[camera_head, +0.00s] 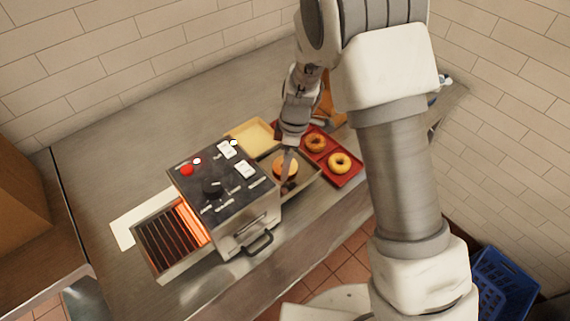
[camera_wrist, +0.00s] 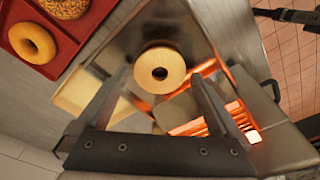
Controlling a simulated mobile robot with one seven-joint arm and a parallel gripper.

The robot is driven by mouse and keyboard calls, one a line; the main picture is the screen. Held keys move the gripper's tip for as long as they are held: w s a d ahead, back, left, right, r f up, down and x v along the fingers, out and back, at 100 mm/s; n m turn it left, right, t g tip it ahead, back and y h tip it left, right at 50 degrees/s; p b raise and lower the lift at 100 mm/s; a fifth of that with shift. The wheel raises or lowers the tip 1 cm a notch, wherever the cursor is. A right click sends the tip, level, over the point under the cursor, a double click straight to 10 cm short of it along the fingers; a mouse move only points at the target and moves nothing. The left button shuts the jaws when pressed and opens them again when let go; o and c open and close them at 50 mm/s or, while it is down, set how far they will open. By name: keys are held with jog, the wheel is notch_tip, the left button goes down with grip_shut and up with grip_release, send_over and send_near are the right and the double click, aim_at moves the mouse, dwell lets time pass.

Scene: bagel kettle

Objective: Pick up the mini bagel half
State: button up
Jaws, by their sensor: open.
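The mini bagel half (camera_wrist: 150,55) is a pale, cut-face-up ring with a dark centre hole, on the toaster's metal tray (camera_wrist: 185,22) in the wrist view. My gripper (camera_wrist: 160,76) is open. In the wrist view its two fingers stand on either side of the bagel half, which appears between and just beyond the tips. Nothing is held. In the head view my gripper (camera_head: 287,170) points down over the tray; contact cannot be told.
The conveyor toaster (camera_head: 222,190) with glowing heaters stands left of the tray. A red tray (camera_head: 326,152) with two whole bagels lies to the right. A pale yellow tray (camera_head: 250,135) lies behind. A blue crate (camera_head: 503,285) stands on the floor at right.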

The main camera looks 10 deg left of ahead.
jog(key=shift+f, duration=0.5)
jog(key=c, duration=1.2)
jog(key=shift+r, duration=0.15)
notch_tip(320, 180, up, 4)
jog(key=shift+r+b, duration=0.1)
jog(key=shift+b, duration=0.35)
jog(key=shift+c, duration=0.2)
jog(key=d+r+b, duration=0.1)
jog(key=d+r, duration=0.5)
jog(key=d, duration=0.5)
jog(key=shift+s+d+r+b, duration=0.25)
jog(key=shift+s+d+b, duration=0.05)
jog(key=shift+s+b, duration=0.15)
